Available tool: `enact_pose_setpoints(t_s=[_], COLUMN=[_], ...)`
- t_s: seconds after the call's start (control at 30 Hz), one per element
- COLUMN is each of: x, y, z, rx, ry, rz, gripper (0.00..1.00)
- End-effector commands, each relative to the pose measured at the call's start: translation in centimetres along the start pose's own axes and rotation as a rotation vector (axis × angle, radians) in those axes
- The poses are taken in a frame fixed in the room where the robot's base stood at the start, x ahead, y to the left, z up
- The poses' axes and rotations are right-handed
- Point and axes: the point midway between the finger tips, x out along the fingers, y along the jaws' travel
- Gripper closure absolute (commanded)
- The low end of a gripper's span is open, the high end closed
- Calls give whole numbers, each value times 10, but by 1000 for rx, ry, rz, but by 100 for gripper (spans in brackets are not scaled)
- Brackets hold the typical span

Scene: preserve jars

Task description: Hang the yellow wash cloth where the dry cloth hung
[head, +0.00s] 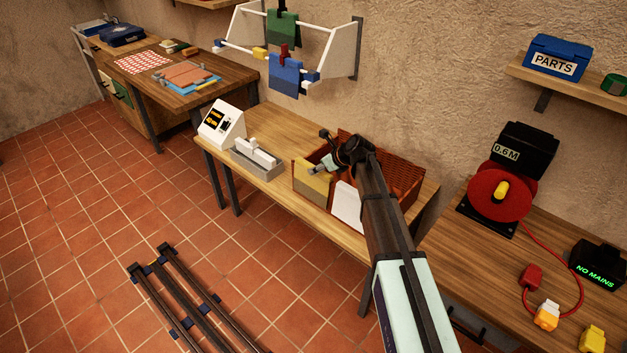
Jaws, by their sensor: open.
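The yellow wash cloth (312,186) is at the front left of an orange-brown basket (407,180), draped over or standing against its front wall; I cannot tell which. My gripper (323,153) is open just above and behind the cloth's upper edge, one finger near its top right; contact cannot be told. A white drying rack (236,45) is on the wall. A green cloth (283,28) hangs on its back bar and a blue cloth (285,76) on its front bar, with a red peg (284,50) above it. Part of the front bar left of the blue cloth is bare.
A white panel (347,205) is at the basket's front, beside my arm. A white-and-black display box (222,125) and a grey block device (257,155) stand left of the basket on the bench. A red cable reel (497,205) stands right. My arm hides part of the basket.

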Motion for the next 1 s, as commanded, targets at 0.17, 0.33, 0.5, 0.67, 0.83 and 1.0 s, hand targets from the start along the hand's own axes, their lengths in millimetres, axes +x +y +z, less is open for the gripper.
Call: enact_pose_setpoints(t_s=[0.17,0.33,0.5,0.67,0.83,1.0], x=[24,40,42,42,42,42], y=[-2,-1,-1,-1,-1,-1], z=[2,0,-1,-1,-1,-1], rx=[-1,-1,-1,0,0,-1], ry=[2,1,1,1,1,1], rz=[3,1,0,0,1,1], gripper=[39,39,39,78,100,100])
